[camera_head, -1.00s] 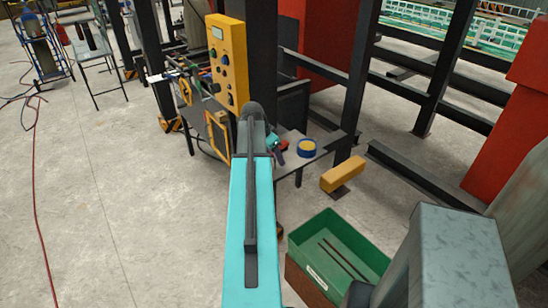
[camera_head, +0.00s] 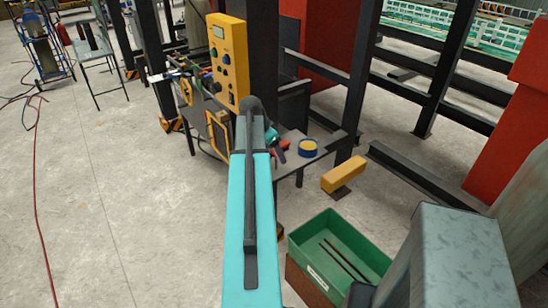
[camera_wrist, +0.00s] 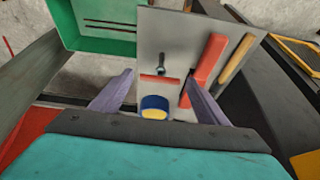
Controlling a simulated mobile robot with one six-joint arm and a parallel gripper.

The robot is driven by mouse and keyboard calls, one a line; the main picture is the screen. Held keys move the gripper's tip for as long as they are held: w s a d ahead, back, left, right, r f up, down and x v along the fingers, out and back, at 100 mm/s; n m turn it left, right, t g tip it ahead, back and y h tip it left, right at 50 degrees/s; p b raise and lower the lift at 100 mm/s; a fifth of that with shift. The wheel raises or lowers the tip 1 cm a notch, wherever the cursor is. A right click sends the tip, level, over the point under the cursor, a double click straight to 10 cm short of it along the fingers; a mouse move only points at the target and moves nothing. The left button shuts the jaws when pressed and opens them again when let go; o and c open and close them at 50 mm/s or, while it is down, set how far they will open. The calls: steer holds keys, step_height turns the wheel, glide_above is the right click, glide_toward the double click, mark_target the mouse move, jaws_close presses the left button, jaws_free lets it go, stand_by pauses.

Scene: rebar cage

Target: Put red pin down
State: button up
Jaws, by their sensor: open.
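In the wrist view a long red piece (camera_wrist: 207,62) lies on a grey tabletop (camera_wrist: 180,35), beside my right-hand finger, which partly covers it. A short red strip (camera_wrist: 155,79) lies between the fingers. I cannot tell for certain which one is the red pin. My gripper (camera_wrist: 159,78) is open above the tabletop, with nothing visibly held between its fingers. In the head view my gripper (camera_head: 278,152) is at the small table, partly hidden by my arm, with a bit of red (camera_head: 285,145) beside it.
A blue and yellow roll (camera_wrist: 154,107) stands on the tabletop between the fingers; it also shows in the head view (camera_head: 308,148). A small dark item (camera_wrist: 161,68) and a wooden stick (camera_wrist: 236,60) lie nearby. A green bin (camera_head: 312,264) and yellow control box (camera_head: 228,65) flank the table.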

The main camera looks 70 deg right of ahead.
steer(key=b+v, duration=0.2)
steer(key=v, duration=0.7)
steer(key=shift+r, duration=0.35)
steer(key=shift+w+a, duration=0.1)
steer(key=shift+a, duration=0.05)
stand_by(0.3)
